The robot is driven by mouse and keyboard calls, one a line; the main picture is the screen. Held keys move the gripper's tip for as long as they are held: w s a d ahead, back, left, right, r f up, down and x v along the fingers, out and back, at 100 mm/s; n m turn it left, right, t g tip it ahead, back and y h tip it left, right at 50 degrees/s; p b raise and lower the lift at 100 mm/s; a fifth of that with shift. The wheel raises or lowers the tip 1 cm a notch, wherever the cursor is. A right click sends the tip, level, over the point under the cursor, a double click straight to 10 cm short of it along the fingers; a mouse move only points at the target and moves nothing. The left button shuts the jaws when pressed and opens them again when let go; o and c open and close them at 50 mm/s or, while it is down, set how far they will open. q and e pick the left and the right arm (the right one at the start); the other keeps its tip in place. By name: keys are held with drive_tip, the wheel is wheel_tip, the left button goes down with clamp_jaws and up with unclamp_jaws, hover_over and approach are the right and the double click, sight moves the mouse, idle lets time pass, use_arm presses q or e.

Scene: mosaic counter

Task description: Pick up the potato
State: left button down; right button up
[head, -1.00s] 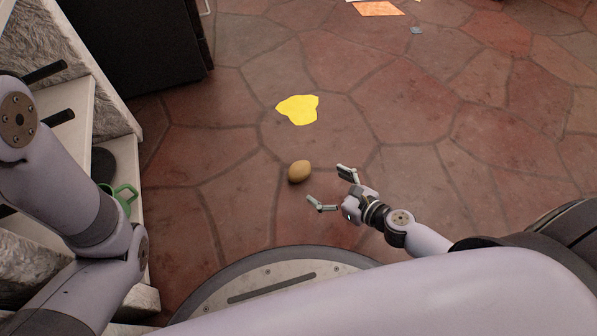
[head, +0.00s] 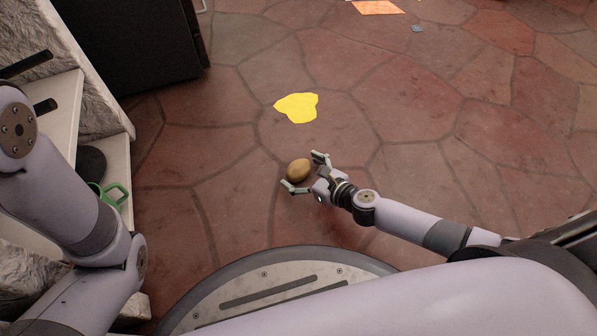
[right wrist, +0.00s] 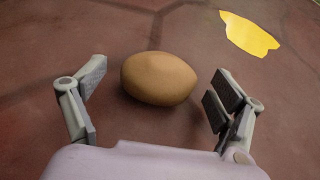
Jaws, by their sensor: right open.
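The potato (head: 299,170) is a small brown oval lying on the stone-patterned floor in the head view. My right gripper (head: 306,174) is open, with its fingers on either side of the potato. In the right wrist view the potato (right wrist: 159,78) lies between the open fingertips of the gripper (right wrist: 158,88), with a gap on each side. I cannot tell whether the fingers are level with it. My left arm comes in at the left of the head view, but its gripper is not in view.
A yellow flat patch (head: 297,107) lies on the floor beyond the potato. An orange sheet (head: 378,7) and a small blue-grey piece (head: 417,29) lie farther back. A dark cabinet (head: 133,42) and a shelf with a green cup (head: 113,194) stand at the left. Floor around the potato is clear.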

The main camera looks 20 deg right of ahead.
drive_tip(key=shift+c, duration=0.3)
drive_tip(key=c, duration=1.2)
drive_tip(key=shift+c, duration=0.2)
drive_tip(key=shift+r, duration=0.1)
